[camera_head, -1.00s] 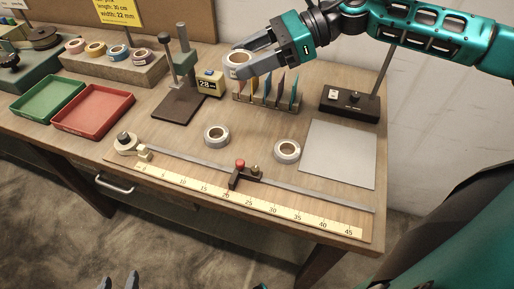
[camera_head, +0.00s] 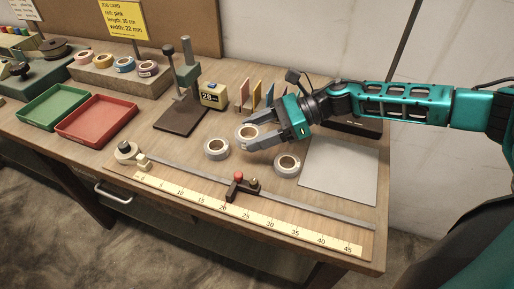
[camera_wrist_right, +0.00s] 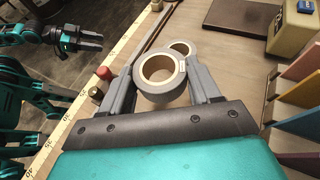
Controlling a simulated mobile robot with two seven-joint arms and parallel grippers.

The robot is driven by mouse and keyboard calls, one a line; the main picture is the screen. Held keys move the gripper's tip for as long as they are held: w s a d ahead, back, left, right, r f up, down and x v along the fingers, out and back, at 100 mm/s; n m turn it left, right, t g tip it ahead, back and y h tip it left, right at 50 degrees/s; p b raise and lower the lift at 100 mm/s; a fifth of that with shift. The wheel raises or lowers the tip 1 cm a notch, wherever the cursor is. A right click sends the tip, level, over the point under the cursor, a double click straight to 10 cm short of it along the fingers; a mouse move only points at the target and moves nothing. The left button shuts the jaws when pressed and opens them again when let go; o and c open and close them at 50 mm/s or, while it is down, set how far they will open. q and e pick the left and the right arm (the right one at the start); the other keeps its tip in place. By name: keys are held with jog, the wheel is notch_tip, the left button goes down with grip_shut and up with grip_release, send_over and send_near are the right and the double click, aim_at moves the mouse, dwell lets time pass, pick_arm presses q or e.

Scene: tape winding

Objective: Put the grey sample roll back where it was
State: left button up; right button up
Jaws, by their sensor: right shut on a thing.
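My right gripper (camera_head: 250,136) is shut on a grey roll (camera_head: 243,139) with a tan core, held between the two fingertips. In the head view it appears over the bench between two other grey rolls; its exact height is unclear. One loose roll (camera_head: 216,155) lies to its left, the other (camera_head: 287,170) lies to its lower right, by the grey sheet. The right wrist view shows the held roll (camera_wrist_right: 160,94) with its face to the camera and another roll (camera_wrist_right: 182,46) partly behind it. My left gripper (camera_wrist_right: 88,41) appears there, empty with its fingers apart, off the bench.
A ruler (camera_head: 240,215) with a metal rail and a red-knobbed slider (camera_head: 239,178) runs along the front. A grey sheet (camera_head: 340,170) lies right. Upright coloured cards (camera_head: 268,92), a yellow display box (camera_head: 213,95) and a dark stand (camera_head: 180,115) stand behind. Green and red trays (camera_head: 97,121) are left.

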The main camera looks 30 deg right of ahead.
aim_at(257, 156)
jog(key=shift+f, duration=2.6)
jog(key=shift+f+b, duration=0.1)
jog(key=shift+b, duration=0.25)
jog(key=shift+f, duration=0.15)
jog(key=o, duration=1.1)
jog(key=shift+o, duration=0.2)
jog(key=shift+r, duration=0.2)
jog(key=shift+d+r, duration=0.1)
jog(key=shift+r, duration=0.05)
jog(key=b+v, duration=0.1)
jog(key=v, duration=1)
jog(key=shift+s+d+r, duration=0.1)
jog(key=shift+s+d, duration=0.05)
jog(key=shift+d, duration=0.2)
